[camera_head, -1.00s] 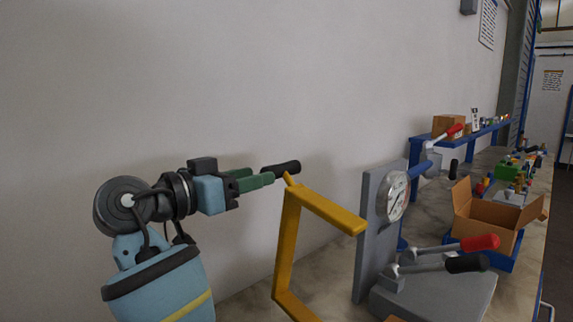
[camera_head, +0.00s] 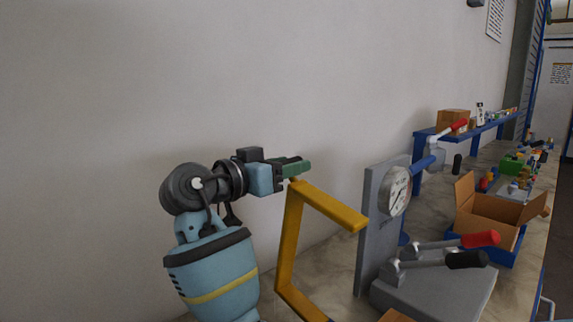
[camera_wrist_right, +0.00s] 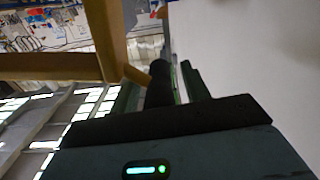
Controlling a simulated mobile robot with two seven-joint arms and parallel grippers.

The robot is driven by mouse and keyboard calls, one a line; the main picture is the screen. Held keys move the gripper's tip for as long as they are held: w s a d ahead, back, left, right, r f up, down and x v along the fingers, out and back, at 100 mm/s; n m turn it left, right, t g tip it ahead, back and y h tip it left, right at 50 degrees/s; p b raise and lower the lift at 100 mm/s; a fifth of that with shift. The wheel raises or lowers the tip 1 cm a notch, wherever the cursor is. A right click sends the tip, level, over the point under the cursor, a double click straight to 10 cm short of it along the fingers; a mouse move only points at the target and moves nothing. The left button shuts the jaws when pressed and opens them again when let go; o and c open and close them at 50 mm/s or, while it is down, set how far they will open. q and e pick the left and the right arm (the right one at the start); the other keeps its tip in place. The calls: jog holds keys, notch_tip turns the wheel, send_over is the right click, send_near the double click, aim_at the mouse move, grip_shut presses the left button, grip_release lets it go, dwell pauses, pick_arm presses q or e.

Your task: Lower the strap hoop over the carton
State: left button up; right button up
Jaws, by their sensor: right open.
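The yellow strap hoop (camera_head: 290,235), an angular frame, stands at the centre bottom of the head view; its lower part is cut off. Its bars also cross the upper left of the wrist view (camera_wrist_right: 108,42). My right gripper (camera_head: 298,166) is at the hoop's upper corner, its green fingers open. In the wrist view the hoop's dark handle (camera_wrist_right: 158,86) lies between the fingers; I cannot tell whether they touch it. In the head view the fingers hide the handle. A brown piece (camera_head: 396,316), perhaps the carton's top, shows at the bottom edge. My left gripper is out of view.
A grey press with a round gauge (camera_head: 394,191) and red and black levers stands right of the hoop. An open cardboard box (camera_head: 490,218) sits in a blue tray behind it. A blue shelf (camera_head: 425,150) runs along the wall. The wall is close behind my gripper.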

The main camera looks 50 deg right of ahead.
grip_shut()
dwell(0.3)
